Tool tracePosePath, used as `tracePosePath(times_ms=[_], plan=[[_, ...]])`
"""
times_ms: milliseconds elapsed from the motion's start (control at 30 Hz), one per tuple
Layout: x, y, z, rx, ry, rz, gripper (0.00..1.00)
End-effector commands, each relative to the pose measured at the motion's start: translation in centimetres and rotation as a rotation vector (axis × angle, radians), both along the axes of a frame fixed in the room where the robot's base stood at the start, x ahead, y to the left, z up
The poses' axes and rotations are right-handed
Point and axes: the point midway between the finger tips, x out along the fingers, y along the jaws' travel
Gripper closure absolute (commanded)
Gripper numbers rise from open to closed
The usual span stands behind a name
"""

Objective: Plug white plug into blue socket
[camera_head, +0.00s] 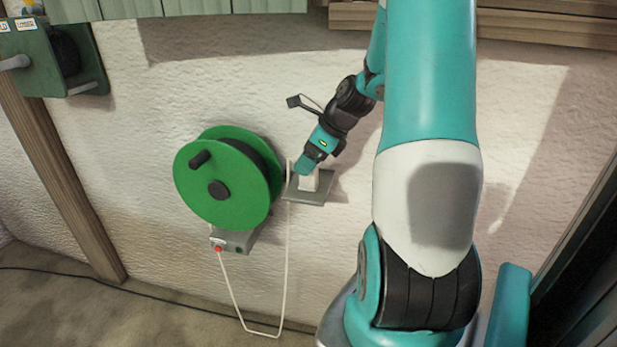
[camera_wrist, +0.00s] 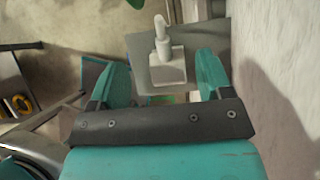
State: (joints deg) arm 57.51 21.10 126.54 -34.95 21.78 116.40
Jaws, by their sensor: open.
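The white plug (camera_head: 309,181) stands on a small grey shelf (camera_head: 318,197) fixed to the wall. In the wrist view the white plug (camera_wrist: 168,68) shows a square block with a narrower stem on it. My gripper (camera_head: 303,166) is at the shelf, right by the plug. In the wrist view my gripper (camera_wrist: 163,62) is open, with one teal finger to each side of the plug and gaps between; neither finger appears to press on it. I cannot make out a blue socket in either view.
A green cable reel (camera_head: 222,185) is on the wall just left of the shelf. A grey box (camera_head: 236,240) below it has a red part and a dark green part. A white cable (camera_head: 283,290) loops below. A green wall unit (camera_head: 50,55) sits at upper left.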

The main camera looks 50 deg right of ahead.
Motion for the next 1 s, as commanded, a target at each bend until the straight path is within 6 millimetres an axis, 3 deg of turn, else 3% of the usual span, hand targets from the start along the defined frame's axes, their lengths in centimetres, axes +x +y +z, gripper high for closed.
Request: tracePosePath(times_ms=[400, 767, 800, 1000], plan=[[2.2, 0.4, -4.5, 0.001, 0.002, 0.001, 0.28], [2.4, 0.4, -4.6, 0.0, 0.0, 0.0, 0.28], [2.4, 0.4, -4.6, 0.0, 0.0, 0.0, 0.3], [2.4, 0.4, -4.6, 0.0, 0.0, 0.0, 0.76]])
